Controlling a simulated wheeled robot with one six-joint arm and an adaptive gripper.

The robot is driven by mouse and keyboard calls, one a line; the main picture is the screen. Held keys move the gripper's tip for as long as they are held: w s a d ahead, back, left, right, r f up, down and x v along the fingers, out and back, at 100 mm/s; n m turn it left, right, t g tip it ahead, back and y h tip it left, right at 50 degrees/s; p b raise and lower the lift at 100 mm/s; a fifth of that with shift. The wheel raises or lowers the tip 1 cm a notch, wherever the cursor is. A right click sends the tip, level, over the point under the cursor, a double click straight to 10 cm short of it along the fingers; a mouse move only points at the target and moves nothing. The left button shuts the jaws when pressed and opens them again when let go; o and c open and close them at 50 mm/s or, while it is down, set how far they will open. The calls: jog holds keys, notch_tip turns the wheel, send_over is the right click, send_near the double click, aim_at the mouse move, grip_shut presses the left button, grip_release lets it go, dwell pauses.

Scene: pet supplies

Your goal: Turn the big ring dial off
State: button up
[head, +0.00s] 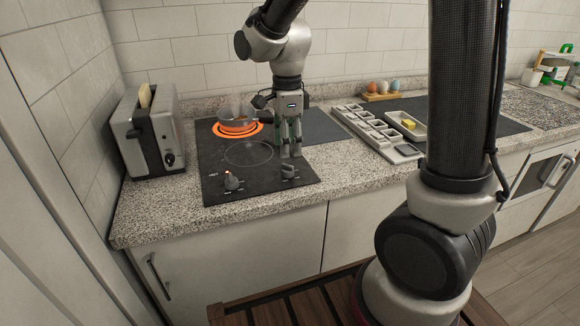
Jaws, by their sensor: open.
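A black cooktop (217,158) lies on the granite counter. Its rear ring (216,130) glows orange under a pot (237,122); the front ring (248,153) is dark. Two dials stand at its front edge: a left dial (232,182) with a small red light at it, and a right dial (289,171). Their labels are too small to read, so I cannot tell which is the big ring dial. My gripper (290,153) points down, open and empty, just above or behind the right dial; whether it touches the dial is unclear.
A toaster (148,135) with bread stands left of the cooktop. To the right are a compartmented tray (372,130), a dish with a yellow block (407,124) and an egg holder (381,96). The counter's front strip is clear.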

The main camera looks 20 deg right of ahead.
aim_at(288, 165)
notch_tip(288, 165, down, 7)
jog(key=shift+f, duration=0.1)
dwell(0.3)
jog(key=c, duration=1)
